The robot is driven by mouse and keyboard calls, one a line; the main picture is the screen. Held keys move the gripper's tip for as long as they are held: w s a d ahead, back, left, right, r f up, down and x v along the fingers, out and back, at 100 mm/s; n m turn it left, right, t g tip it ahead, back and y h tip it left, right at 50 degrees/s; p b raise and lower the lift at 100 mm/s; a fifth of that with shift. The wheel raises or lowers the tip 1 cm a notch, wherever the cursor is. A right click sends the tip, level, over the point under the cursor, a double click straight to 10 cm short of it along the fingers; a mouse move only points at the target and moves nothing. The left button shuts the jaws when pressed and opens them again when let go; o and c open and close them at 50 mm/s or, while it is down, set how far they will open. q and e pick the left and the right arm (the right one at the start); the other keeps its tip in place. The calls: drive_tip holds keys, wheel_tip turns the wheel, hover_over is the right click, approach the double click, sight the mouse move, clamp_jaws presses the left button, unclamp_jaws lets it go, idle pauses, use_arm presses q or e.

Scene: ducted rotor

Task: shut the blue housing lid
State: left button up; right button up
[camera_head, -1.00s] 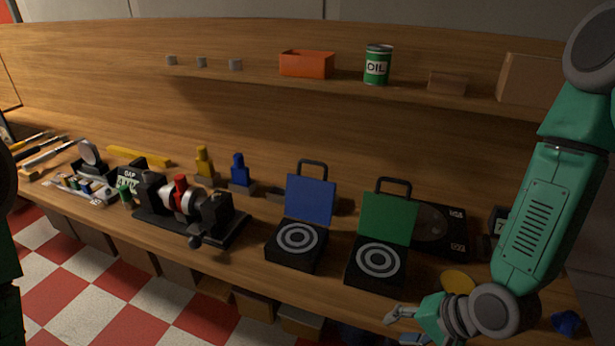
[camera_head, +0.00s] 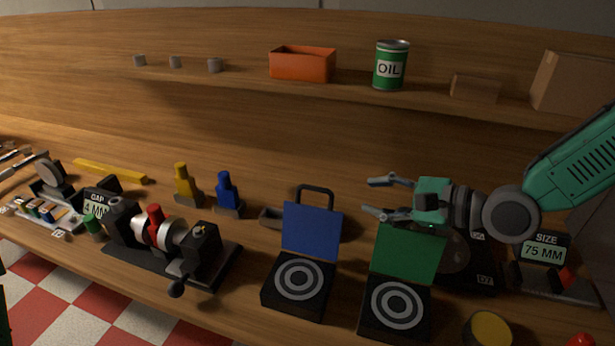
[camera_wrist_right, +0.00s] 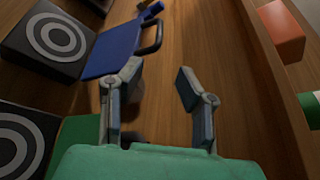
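The blue housing lid (camera_head: 311,231) stands open, tilted up behind its black base with the ringed disc (camera_head: 299,279). A dark handle (camera_head: 315,191) rises from the lid's upper edge. In the right wrist view the blue lid (camera_wrist_right: 110,50) lies at upper left, its handle (camera_wrist_right: 153,40) toward the middle. My right gripper (camera_head: 373,197) is open and empty, to the right of the blue lid's handle and above the green lid (camera_head: 408,250). Its parted fingers also show in the right wrist view (camera_wrist_right: 158,80). My left gripper is not in view.
The green-lidded housing (camera_head: 395,304) stands open just right of the blue one. The rotor fixture (camera_head: 165,240) is to the left. Blue (camera_head: 227,191) and yellow (camera_head: 185,184) bottle-shaped pieces stand behind. A shelf with an orange bin (camera_head: 302,65) and oil can (camera_head: 391,66) runs above.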

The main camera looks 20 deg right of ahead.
sight(316, 191)
drive_tip(key=x, duration=1.2)
drive_tip(key=shift+s+a, duration=0.15)
drive_tip(key=shift+a, duration=0.4)
drive_tip(key=shift+w+d+f, duration=0.1)
drive_tip(key=shift+w, duration=0.25)
drive_tip(key=shift+w+d, duration=0.1)
drive_tip(key=shift+d, duration=0.15)
drive_tip(key=shift+a, duration=0.15)
drive_tip(key=c, duration=0.6)
drive_tip(key=shift+a, duration=0.2)
clamp_jaws()
